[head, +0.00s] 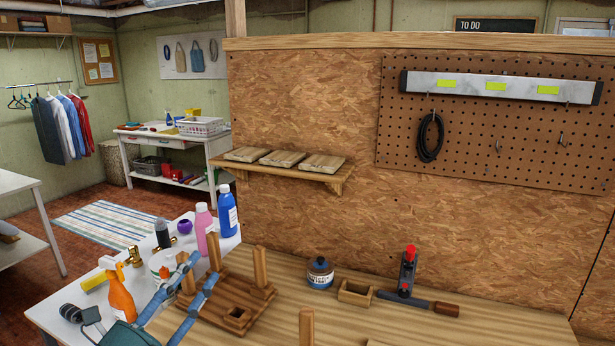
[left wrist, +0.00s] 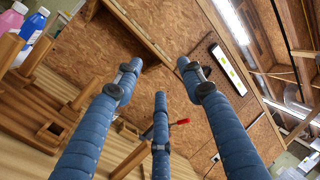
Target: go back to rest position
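My left gripper (head: 200,272) reaches in from the lower left in the head view, at the left end of the wooden workbench (head: 480,325). In the left wrist view its three blue fingers (left wrist: 158,75) are spread apart with nothing between them. In the head view the fingers overlap the near left side of a wooden stand with upright posts (head: 262,272); I cannot tell whether they touch it. The stand also shows left of the fingers in the left wrist view (left wrist: 45,95). My right gripper is in neither view.
An orange spray bottle (head: 120,298), a pink bottle (head: 203,225) and a blue bottle (head: 227,212) stand on a white table. A blue jar (head: 320,278), a small wooden box (head: 355,291) and a red-knobbed tool (head: 407,275) are on the bench. A shelf (head: 310,172) juts from the wall.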

